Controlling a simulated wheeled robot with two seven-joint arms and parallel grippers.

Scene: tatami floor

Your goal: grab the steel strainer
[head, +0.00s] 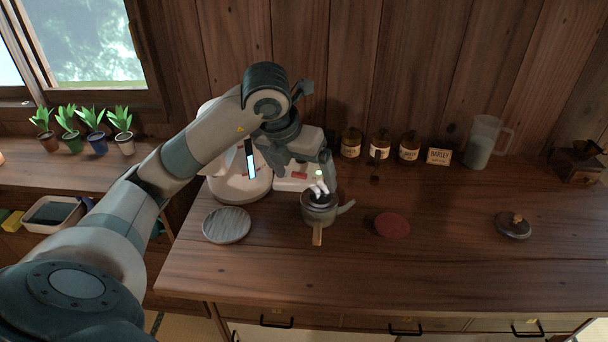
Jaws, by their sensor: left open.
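A grey-green teapot (322,218) stands lidless on the wooden counter, with its wooden handle toward the front and its spout to the right. A dark round rim (309,202) shows in its mouth; it may be the steel strainer, but I cannot tell for sure. My left gripper (319,189) is open, with its pale fingertips right over the teapot's mouth. The fingers and wrist partly hide the opening, and I cannot tell whether they touch anything. My right gripper is not in view.
A white appliance (238,187) stands behind left of the teapot. A grey round board (227,225), a dark red disc (392,225) and a dark lid (513,226) lie on the counter (430,270). Jars (380,146) and a clear pitcher (481,143) line the back. The front is clear.

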